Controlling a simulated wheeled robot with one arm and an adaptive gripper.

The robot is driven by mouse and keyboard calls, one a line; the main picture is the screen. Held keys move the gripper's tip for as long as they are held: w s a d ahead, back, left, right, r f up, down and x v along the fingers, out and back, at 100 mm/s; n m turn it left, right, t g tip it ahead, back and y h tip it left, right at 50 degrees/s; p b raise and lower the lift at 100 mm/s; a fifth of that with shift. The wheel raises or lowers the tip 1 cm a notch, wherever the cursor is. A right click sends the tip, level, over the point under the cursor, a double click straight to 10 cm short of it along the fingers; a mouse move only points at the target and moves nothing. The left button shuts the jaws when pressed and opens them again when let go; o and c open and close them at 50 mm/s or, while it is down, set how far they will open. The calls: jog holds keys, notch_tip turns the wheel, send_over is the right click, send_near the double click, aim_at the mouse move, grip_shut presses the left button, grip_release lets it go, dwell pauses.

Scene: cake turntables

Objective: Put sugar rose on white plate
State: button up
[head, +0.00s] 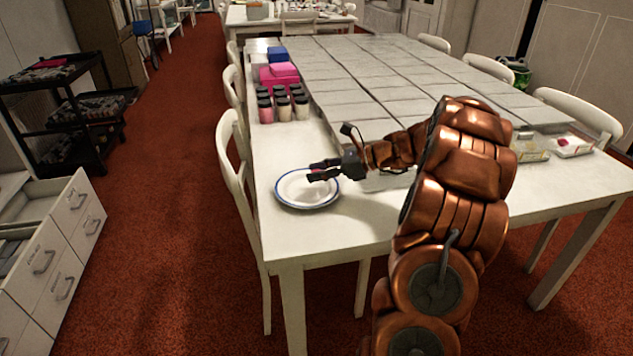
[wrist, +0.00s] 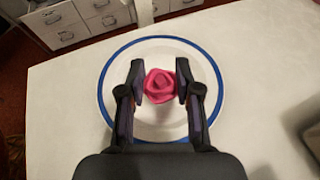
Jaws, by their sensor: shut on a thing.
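The sugar rose (wrist: 160,86) is pink and sits between my two fingertips in the wrist view. My gripper (head: 322,170) is shut on it, over the white plate (head: 291,199). In the wrist view my gripper (wrist: 161,84) shows a finger on each side of the rose. The plate has a blue rim (wrist: 103,88) and lies near the left front corner of the white table. The rose is over the middle of the plate. I cannot tell whether it touches the plate. In the head view the gripper mostly hides the rose.
Several jars with dark lids (head: 283,104) stand beyond the plate, with pink boxes (head: 279,73) behind them. Grey tiles (head: 370,70) cover much of the table. Small clear trays (head: 571,146) lie at the right. A white chair (head: 232,150) stands against the left edge.

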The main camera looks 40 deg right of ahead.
aim_at(317, 189)
jog(key=shift+w+d, duration=0.1)
jog(key=shift+w, duration=0.2)
jog(key=shift+f+b, duration=0.3)
jog(key=shift+f, duration=1.45)
jog(key=shift+w+f, duration=0.1)
jog(key=o, duration=0.8)
jog(key=shift+o, duration=0.2)
